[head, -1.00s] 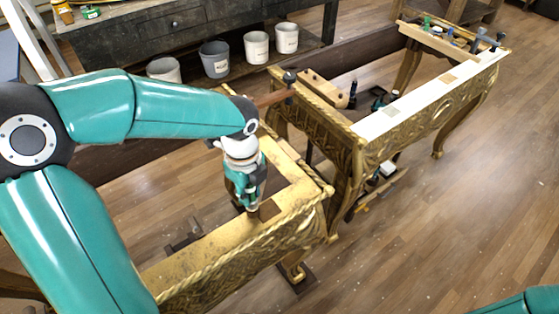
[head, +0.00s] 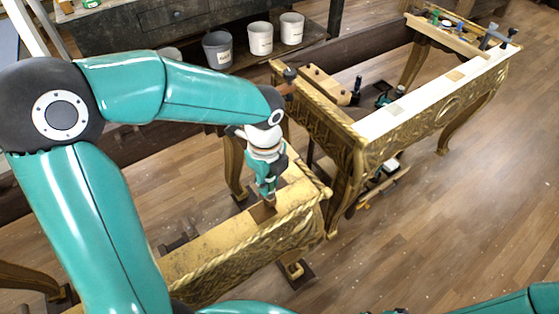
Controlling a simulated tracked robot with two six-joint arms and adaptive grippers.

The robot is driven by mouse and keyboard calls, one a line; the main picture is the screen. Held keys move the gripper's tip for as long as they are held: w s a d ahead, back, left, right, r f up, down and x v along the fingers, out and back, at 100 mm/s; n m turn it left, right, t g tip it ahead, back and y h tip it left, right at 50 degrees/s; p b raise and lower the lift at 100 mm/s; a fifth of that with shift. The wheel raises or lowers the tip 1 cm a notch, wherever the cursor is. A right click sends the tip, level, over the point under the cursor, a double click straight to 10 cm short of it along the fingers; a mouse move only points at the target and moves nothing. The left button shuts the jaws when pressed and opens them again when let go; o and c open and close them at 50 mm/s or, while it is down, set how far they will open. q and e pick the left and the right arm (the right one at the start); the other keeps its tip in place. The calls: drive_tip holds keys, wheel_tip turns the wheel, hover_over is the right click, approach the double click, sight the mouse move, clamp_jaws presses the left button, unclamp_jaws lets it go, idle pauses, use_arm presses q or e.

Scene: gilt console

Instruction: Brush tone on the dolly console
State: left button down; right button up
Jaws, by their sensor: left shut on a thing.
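A gilt console (head: 218,262) with a carved, rope-edged front stands in the near middle of the head view. A dark brown square patch (head: 262,213) shows on its worn gold top. My left gripper (head: 269,196) points down just above this patch, shut on a small brownish thing, probably the brush. The fingers mostly hide it, and I cannot tell whether its tip touches the top. A second gilt console (head: 430,125) with a white top strip stands behind to the right. My right gripper is out of view; only teal arm parts show along the bottom edge.
A dark workbench (head: 170,25) stands at the back left, with a grey bucket (head: 217,50) and white buckets (head: 259,38) on its lower shelf. Clamps (head: 495,37) and small tools sit on the far console's end. The wooden floor at right (head: 480,220) is clear.

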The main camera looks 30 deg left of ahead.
use_arm(q)
drive_tip(key=shift+w+d, duration=0.15)
drive_tip(key=shift+w, duration=0.05)
drive_tip(key=shift+w+r, duration=0.2)
drive_tip(key=shift+w+d+r+p, duration=0.1)
drive_tip(key=shift+w+r+p, duration=0.05)
drive_tip(key=shift+r+p, duration=0.35)
drive_tip(key=shift+s+r+p, duration=0.3)
drive_tip(key=shift+r+p, duration=0.15)
drive_tip(key=shift+w+r+p, duration=0.15)
drive_tip(key=shift+r+p, duration=0.5)
drive_tip(key=shift+r, duration=0.05)
drive_tip(key=shift+r+p, duration=1.7)
drive_tip(key=shift+r, duration=0.25)
drive_tip(key=shift+f, duration=0.1)
